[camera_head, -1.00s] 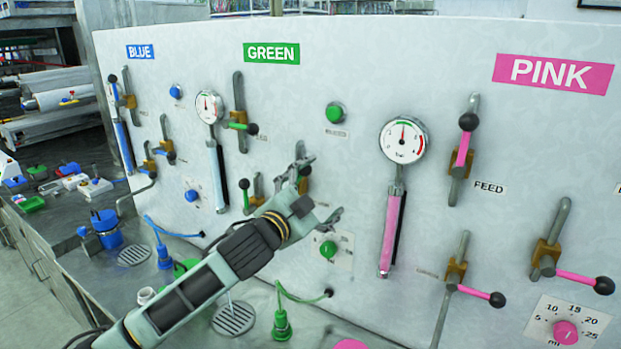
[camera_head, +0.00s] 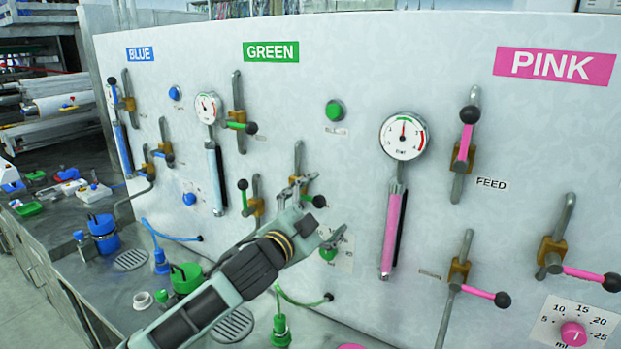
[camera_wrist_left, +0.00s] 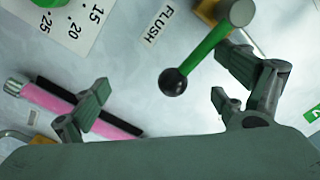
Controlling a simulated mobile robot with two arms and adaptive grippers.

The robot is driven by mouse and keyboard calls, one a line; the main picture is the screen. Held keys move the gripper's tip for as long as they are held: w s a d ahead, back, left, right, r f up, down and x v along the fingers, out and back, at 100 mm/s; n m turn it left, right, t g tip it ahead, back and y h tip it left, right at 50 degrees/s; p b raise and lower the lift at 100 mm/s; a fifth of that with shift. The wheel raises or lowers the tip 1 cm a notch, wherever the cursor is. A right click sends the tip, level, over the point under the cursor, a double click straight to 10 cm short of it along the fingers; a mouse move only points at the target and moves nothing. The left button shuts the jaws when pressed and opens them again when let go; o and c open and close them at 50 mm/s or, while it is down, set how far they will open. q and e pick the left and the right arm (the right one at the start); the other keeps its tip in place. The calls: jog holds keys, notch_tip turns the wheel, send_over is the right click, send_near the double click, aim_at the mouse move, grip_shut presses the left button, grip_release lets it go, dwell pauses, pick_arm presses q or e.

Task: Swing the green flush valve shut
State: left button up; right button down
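The green flush valve (camera_head: 299,165) is on the panel in the green section. Its green lever (camera_wrist_left: 207,48) with black knob (camera_head: 319,201) points right, about crosswise to the grey upright pipe. In the left wrist view the black knob (camera_wrist_left: 173,82) lies between my spread fingers, with a visible gap on both sides. The FLUSH label (camera_wrist_left: 159,26) is beside the lever. My left gripper (camera_head: 322,211) is open and empty, its fingers above and below the knob. It also shows in the left wrist view (camera_wrist_left: 160,98). My right gripper is not in view.
Another green valve (camera_head: 256,206) with its lever up is just left. A green push button or dial knob (camera_head: 328,252) sits close under my gripper. The pink gauge and cylinder (camera_head: 391,232) stand right.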

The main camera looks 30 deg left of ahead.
pick_arm(q)
jog(key=shift+f, duration=0.65)
jog(key=shift+r, duration=0.15)
jog(key=shift+a+r+p, duration=0.3)
jog(key=shift+r+p, duration=0.1)
jog(key=shift+p, duration=0.15)
jog(key=shift+a, duration=0.3)
jog(key=shift+r, duration=0.1)
jog(key=shift+s, duration=0.1)
jog(key=s, duration=0.8)
jog(key=shift+s+a+r+b, duration=0.25)
jog(key=shift+s+a+b, duration=0.1)
jog(key=shift+s, duration=0.05)
